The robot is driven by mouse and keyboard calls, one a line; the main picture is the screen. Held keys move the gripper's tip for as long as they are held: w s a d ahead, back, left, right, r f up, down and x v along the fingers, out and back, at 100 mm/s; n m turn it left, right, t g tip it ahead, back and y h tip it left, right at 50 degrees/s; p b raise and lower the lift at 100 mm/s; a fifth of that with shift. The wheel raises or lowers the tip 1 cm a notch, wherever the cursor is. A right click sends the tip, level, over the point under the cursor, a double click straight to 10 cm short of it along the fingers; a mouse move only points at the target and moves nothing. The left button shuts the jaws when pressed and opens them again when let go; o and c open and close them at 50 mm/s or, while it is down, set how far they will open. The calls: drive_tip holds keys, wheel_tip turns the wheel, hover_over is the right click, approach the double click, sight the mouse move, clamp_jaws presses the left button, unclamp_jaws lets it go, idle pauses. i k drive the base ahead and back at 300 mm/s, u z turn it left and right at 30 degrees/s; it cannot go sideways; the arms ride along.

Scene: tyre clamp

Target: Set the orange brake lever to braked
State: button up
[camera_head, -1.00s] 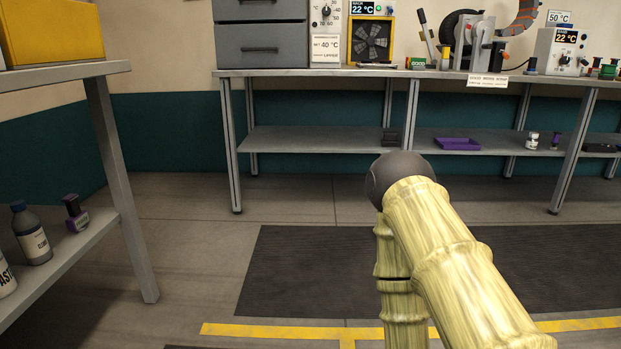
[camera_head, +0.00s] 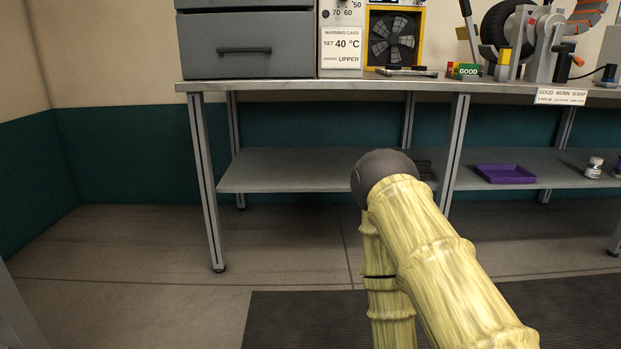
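The tyre clamp stand (camera_head: 541,45) is on the bench at the upper right of the head view, with a dark tyre (camera_head: 497,28) beside it. A small orange piece (camera_head: 576,60) shows at the stand's right side. I cannot tell whether it is the brake lever or which way it is set. A grey lever arm (camera_head: 470,30) leans at the tyre's left, its top cut off by the frame. My gripper is not in view; only my yellow arm links show, low in the middle, well in front of the bench.
The bench top (camera_head: 290,85) carries grey drawers (camera_head: 246,50), a fan box (camera_head: 393,38) and a green GOOD block (camera_head: 467,71). A purple tray (camera_head: 505,174) lies on the lower shelf (camera_head: 275,172). Bare floor (camera_head: 130,260) is free at the left; a dark mat (camera_head: 290,320) lies in front.

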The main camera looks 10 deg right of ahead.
sight(577, 60)
drive_tip(key=i, duration=2)
drive_tip(key=z, duration=2.35)
